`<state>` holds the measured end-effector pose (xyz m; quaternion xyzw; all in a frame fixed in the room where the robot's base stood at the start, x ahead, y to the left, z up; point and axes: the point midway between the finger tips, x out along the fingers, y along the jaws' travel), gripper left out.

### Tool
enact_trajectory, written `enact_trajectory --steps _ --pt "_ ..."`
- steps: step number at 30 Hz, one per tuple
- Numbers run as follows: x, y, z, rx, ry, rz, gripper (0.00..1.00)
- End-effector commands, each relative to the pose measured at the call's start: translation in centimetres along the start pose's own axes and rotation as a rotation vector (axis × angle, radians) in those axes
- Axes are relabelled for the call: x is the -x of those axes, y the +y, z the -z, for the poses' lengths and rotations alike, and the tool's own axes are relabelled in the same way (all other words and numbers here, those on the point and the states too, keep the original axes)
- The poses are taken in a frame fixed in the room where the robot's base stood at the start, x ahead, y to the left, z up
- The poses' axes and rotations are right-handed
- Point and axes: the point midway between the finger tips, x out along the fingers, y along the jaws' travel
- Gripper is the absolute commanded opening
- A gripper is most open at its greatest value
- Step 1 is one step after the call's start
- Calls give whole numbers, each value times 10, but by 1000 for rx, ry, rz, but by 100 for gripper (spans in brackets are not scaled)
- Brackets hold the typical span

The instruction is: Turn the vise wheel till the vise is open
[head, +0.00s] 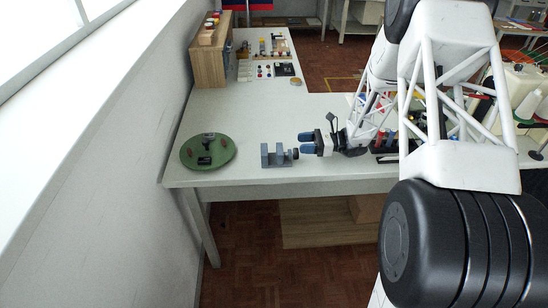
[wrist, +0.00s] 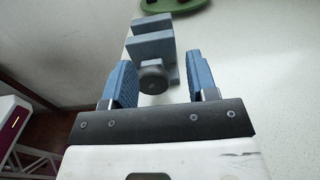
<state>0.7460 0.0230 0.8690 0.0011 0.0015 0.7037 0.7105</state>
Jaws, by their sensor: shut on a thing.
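The small blue-grey vise (head: 272,158) stands on the white table near its front edge, also in the wrist view (wrist: 152,47). Its two jaw blocks show a narrow gap between them. The round grey vise wheel (wrist: 153,76) is on the vise's near end, and in the head view it is on the right end (head: 295,153). My gripper (head: 305,143) comes in from the right, with its two blue fingers (wrist: 161,80) on either side of the wheel. It is shut on the wheel, though the contact itself is hard to see.
A round green base (head: 187,155) with a dark block on it lies left of the vise. A wooden box (head: 208,65) and several small parts stand at the back. Dark items lie right of my gripper. The table's front edge is close.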

Motion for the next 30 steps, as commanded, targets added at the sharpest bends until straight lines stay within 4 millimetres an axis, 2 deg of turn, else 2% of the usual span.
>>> enact_trajectory --steps 1,9,10,30 --pt "-13 -5 -11 17 -5 -12 25" --pt "-9 -6 -11 19 -5 -12 20" --pt "-8 -6 -12 19 -6 -12 0" --pt "48 -2 -3 5 -2 -9 0"
